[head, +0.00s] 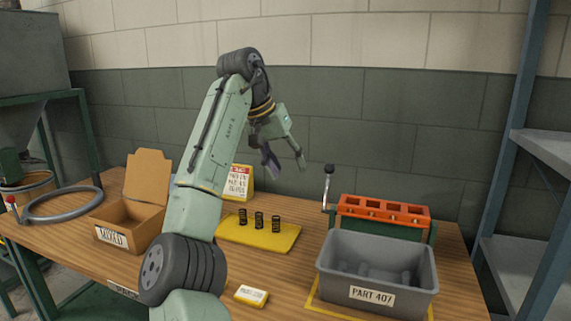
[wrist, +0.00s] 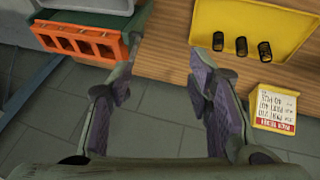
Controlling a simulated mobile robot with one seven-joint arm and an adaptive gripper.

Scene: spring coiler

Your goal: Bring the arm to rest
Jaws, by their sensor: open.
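My gripper (head: 284,160) is open and empty, raised above the back of the table with its fingers pointing down. In the wrist view my gripper (wrist: 160,95) shows its two fingers well apart, with floor and table edge between them and nothing held. My green arm rises from the front of the table and bends at the top toward the gripper. Three dark springs (head: 259,220) stand in a row on a yellow mat (head: 276,242) below the gripper; the springs also show in the wrist view (wrist: 241,46).
An orange rack (head: 383,209) with a crank handle (head: 328,178) stands at the back right. A grey bin (head: 335,277) labelled PART 407 is before it. A cardboard box (head: 120,238), a grey ring (head: 62,203) and a yellow sign (head: 239,182) are also on the wooden table.

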